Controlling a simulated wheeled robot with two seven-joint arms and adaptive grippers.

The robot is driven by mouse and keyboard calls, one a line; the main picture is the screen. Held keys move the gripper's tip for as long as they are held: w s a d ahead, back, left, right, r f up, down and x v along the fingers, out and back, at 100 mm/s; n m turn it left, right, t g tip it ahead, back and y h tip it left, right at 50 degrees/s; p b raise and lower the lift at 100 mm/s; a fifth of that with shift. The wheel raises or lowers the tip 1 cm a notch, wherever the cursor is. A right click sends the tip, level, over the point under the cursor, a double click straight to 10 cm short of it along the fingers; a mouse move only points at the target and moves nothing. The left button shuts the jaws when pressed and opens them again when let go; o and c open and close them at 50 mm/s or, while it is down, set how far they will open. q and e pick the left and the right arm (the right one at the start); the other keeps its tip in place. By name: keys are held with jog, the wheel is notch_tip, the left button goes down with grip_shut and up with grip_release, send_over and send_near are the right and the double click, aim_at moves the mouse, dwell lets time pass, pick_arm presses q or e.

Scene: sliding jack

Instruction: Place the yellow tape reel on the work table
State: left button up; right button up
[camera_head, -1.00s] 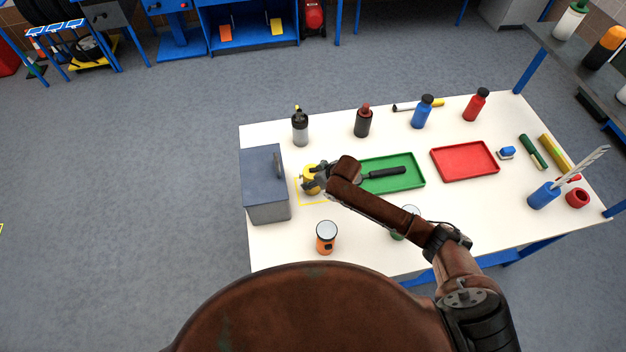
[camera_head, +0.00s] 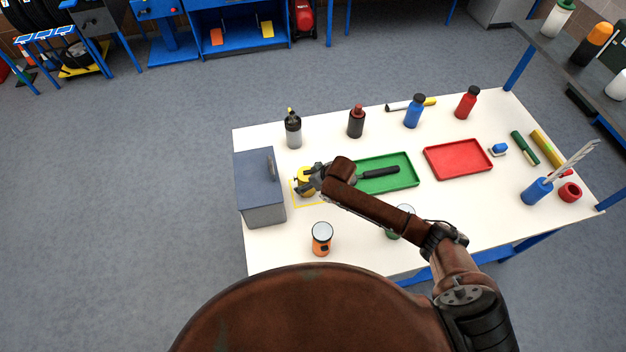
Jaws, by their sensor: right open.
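The yellow tape reel (camera_head: 306,188) is on the white work table (camera_head: 430,225), within a yellow outlined square just right of the grey-blue box. My right gripper (camera_head: 311,182) is open at the reel, partly covering it. Whether the fingers touch the reel cannot be told. My right arm reaches in from the lower right, over the table. My left gripper is out of view.
The grey-blue box (camera_head: 262,205) stands close on the left. A green tray (camera_head: 397,182) with a dark-handled tool lies to the right, then a red tray (camera_head: 458,171). Several bottles stand along the back.

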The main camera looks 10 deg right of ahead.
jog(key=v, duration=1.1)
jog(key=shift+r+p, duration=0.2)
jog(key=shift+p, duration=0.2)
jog(key=shift+s+d+r, duration=0.1)
jog(key=shift+s, duration=0.05)
